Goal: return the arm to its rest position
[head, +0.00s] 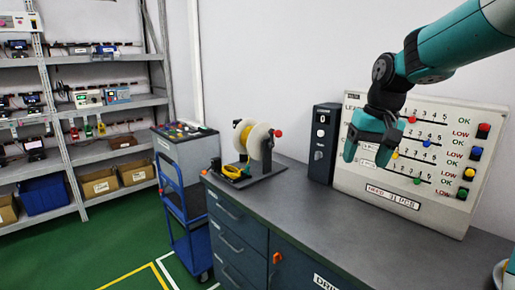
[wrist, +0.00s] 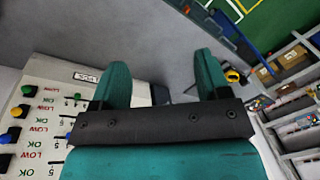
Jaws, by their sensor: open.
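My gripper (head: 370,138) is teal with a dark wrist. In the head view it hangs at the end of my arm, in front of the upper left part of a white panel board (head: 450,200). In the wrist view its two teal fingers (wrist: 160,85) stand apart with nothing between them, so it is open and empty. The panel also shows at the left of the wrist view (wrist: 45,95). It carries rows of numbers, coloured knobs and OK and LOW labels. My gripper hides part of the panel's upper left.
A dark box (head: 322,145) and a spool stand (head: 257,150) stand on the grey counter (head: 330,220). The counter's front is clear. A blue cart (head: 190,215) stands left of it, and shelves (head: 85,110) with instruments and bins line the far left.

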